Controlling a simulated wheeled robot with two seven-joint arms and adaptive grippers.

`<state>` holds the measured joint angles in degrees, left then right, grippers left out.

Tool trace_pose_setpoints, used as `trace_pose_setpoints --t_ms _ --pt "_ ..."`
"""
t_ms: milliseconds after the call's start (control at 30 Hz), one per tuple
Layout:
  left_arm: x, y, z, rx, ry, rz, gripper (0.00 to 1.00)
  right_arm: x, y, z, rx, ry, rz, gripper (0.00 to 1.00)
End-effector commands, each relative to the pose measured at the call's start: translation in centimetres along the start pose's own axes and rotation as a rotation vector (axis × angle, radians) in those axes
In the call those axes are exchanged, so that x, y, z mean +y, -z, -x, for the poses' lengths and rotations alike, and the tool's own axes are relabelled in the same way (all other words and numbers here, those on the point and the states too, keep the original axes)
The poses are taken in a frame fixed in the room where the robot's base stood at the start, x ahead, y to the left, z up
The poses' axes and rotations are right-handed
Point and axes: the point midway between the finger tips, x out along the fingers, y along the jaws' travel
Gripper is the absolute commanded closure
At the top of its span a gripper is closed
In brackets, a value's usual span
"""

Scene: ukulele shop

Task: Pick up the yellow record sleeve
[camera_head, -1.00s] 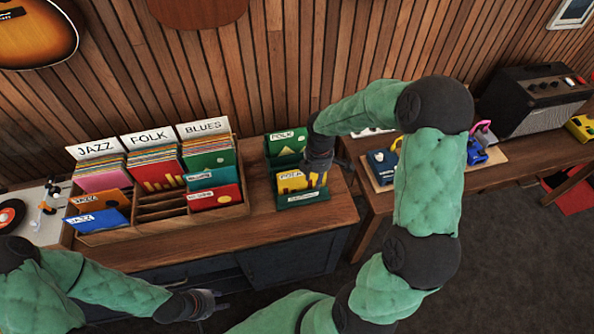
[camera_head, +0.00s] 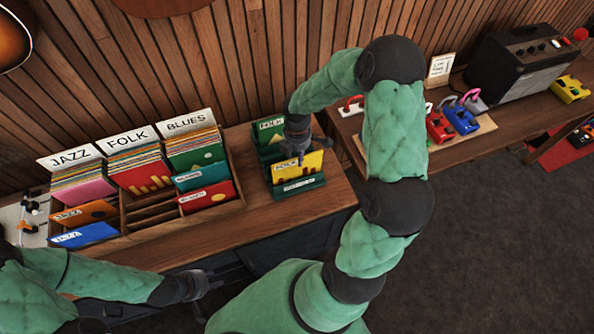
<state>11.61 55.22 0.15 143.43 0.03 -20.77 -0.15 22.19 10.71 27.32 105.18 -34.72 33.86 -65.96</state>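The yellow record sleeve (camera_head: 312,164) stands in a small green rack (camera_head: 299,187) at the right end of the wooden counter. Its white label is partly covered by my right gripper (camera_head: 299,158). My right gripper points down at the sleeve's top edge, with a dark finger in front of its upper part. Whether the fingers are closed on the sleeve is too small and dark to tell. My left gripper (camera_head: 213,281) is low in front of the counter, empty, its fingers seeming apart, far from the sleeve.
A wooden record crate (camera_head: 150,230) with jazz, folk and blues sections is to the left. On the right, a second table holds pedals (camera_head: 461,119) and an amplifier (camera_head: 520,78). Bare counter lies between crate and rack.

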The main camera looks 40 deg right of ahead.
Motion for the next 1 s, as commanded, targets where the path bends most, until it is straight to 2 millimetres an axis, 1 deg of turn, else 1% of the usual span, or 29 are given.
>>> trace_pose_setpoints --t_ms 333,433,600,633,667,700,767,1000 --pt "-0.2 0.0 -0.5 0.000 0.000 0.000 0.60 -0.1 0.1 -4.4 0.000 0.003 -0.001 0.61" --pt "-0.2 0.0 -0.5 0.000 0.000 0.000 0.60 0.0 0.1 -4.9 0.000 0.001 0.000 0.61" --pt "-0.2 0.0 -0.5 0.000 0.000 0.000 0.60 0.0 0.1 -4.9 0.000 0.001 0.000 0.61" --pt "-0.2 0.0 -0.5 0.000 0.000 0.000 0.60 0.0 0.1 -4.9 0.000 0.001 0.000 0.64" --pt "-0.2 0.0 -0.5 0.000 0.000 0.000 0.60 0.0 0.1 -4.9 0.000 0.001 0.000 0.73" --pt "-0.2 0.0 -0.5 0.000 0.000 0.000 0.60 0.0 0.1 -4.9 0.000 0.001 0.000 0.84" --pt "-0.2 0.0 -0.5 0.000 0.000 0.000 0.60 0.0 0.1 -4.9 0.000 0.001 0.000 1.00" --pt "-0.2 0.0 -0.5 0.000 0.000 0.000 0.60 0.0 0.1 -4.9 0.000 0.001 0.000 1.00"
